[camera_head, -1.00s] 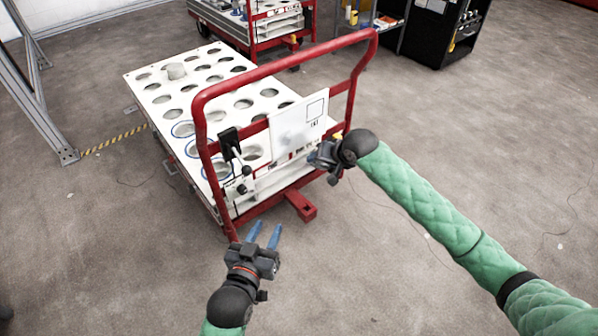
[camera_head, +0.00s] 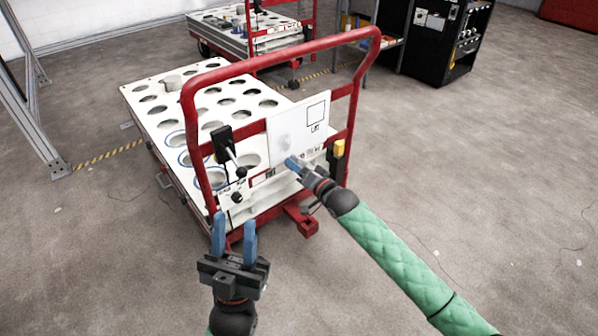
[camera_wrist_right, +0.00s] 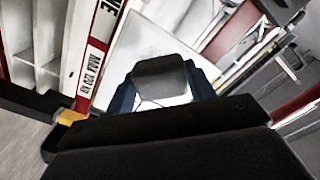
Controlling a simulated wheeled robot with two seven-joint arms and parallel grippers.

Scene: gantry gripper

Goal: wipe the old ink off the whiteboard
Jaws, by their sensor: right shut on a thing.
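The whiteboard (camera_head: 307,110) is a white panel fixed to the red handle frame of the cart, with a printed square at its upper right. A faint grey smudge of ink (camera_head: 286,141) shows on its left half. My right gripper (camera_head: 292,163) is at the board's lower edge, its blue fingers pointing at the board. In the right wrist view it is shut on a dark grey eraser-like block (camera_wrist_right: 160,78), with the white board just beyond it. I cannot tell whether the block touches the board. My left gripper (camera_head: 234,238) is open and empty, low in front of the cart.
The red handle frame (camera_head: 190,110) surrounds the board. A black device (camera_head: 222,144) with a lever hangs left of the board, and a black and yellow holder (camera_head: 338,152) sits at its right. The white cart top (camera_head: 160,94) has several round holes. Open floor lies right.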

